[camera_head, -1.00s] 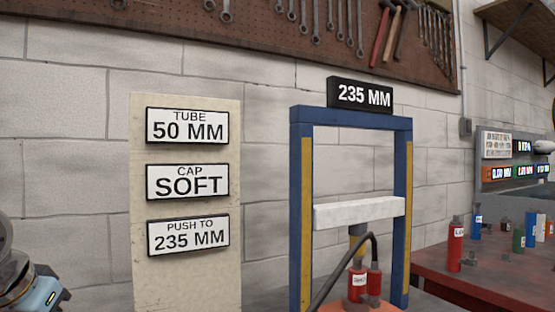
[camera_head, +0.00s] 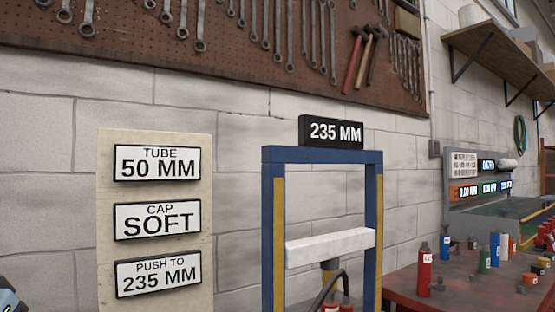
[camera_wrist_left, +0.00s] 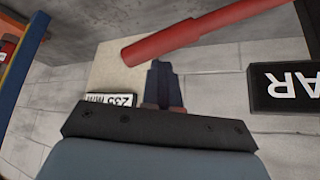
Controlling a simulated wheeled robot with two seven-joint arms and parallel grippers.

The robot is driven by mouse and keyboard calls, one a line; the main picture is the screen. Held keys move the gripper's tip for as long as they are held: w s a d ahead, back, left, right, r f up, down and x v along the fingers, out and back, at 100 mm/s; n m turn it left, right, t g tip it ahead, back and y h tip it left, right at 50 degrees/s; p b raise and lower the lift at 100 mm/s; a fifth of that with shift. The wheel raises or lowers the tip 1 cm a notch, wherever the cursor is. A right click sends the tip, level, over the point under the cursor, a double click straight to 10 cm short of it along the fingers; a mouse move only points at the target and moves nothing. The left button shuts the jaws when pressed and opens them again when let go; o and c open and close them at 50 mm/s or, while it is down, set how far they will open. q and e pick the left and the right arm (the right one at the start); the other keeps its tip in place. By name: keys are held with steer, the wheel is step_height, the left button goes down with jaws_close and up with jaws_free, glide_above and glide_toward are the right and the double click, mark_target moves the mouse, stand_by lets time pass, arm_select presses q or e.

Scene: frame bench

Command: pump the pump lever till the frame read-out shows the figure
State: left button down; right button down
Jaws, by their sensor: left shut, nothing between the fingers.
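The frame read-out (camera_head: 336,132) on top of the blue frame (camera_head: 267,225) shows 235 MM. The card on the board reading PUSH TO 235 MM (camera_head: 158,274) shows the same figure. A white crossbar (camera_head: 330,247) sits low inside the frame on a ram. In the left wrist view a red bar (camera_wrist_left: 190,35), apparently the pump lever, lies just beyond the fingertips of my left gripper (camera_wrist_left: 164,70). The gripper is shut and empty; I cannot tell whether it touches the bar. The lever does not show clearly in the head view. My right gripper is out of view.
Cards for TUBE 50 MM (camera_head: 157,163) and CAP SOFT (camera_head: 157,219) hang on the same board. A red bench (camera_head: 405,284) with several coloured cylinders stands at right. Tools hang on a pegboard (camera_head: 290,75) above. A black sign (camera_wrist_left: 288,86) shows in the wrist view.

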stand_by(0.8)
arm_select(q)
step_height(320, 180, down, 8)
steer(key=b, duration=0.6)
steer(key=shift+b, duration=0.4)
step_height(320, 180, up, 8)
steer(key=p, duration=0.7)
step_height(320, 180, down, 8)
steer(key=b, duration=0.7)
steer(key=shift+f, duration=0.15)
step_height(320, 180, up, 8)
steer(key=p, duration=0.7)
steer(key=shift+r, duration=0.25)
